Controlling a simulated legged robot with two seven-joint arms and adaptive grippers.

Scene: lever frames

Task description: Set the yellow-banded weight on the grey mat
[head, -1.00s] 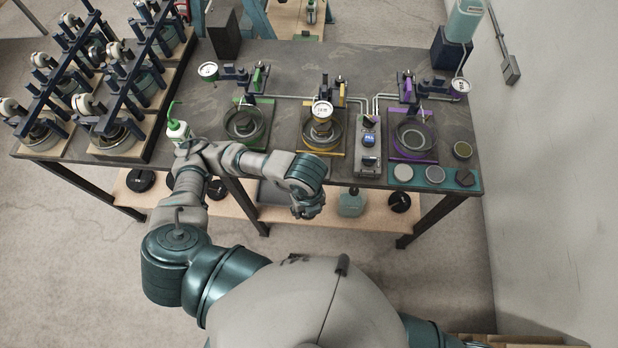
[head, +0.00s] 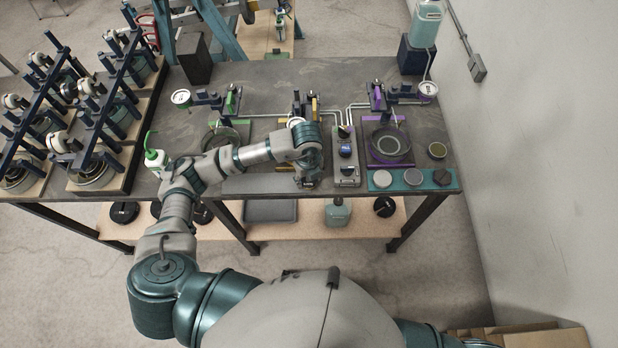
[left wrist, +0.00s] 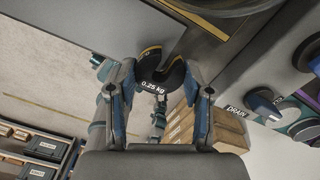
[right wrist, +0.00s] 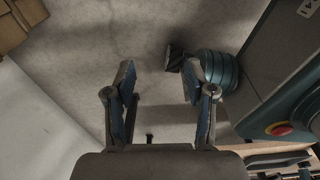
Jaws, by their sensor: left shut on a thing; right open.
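My left gripper (head: 308,182) hangs over the front edge of the workbench, in front of the middle rig. In the left wrist view its fingers (left wrist: 163,82) are shut on a black slotted weight (left wrist: 160,74) with a yellow band and the label "0.25 kg". The weight is held clear of the bench surface in that view. A flat grey strip, which looks like the grey mat (head: 250,184), lies along the bench's front edge, left of the gripper. My right gripper (right wrist: 158,78) is open and empty, away from the bench; the head view does not show it.
The purple rig (head: 387,145) and a control box (head: 345,165) stand right of the left gripper. A teal strip (head: 400,188) with several discs lies at the front right. A lower shelf holds a tray (head: 270,211).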

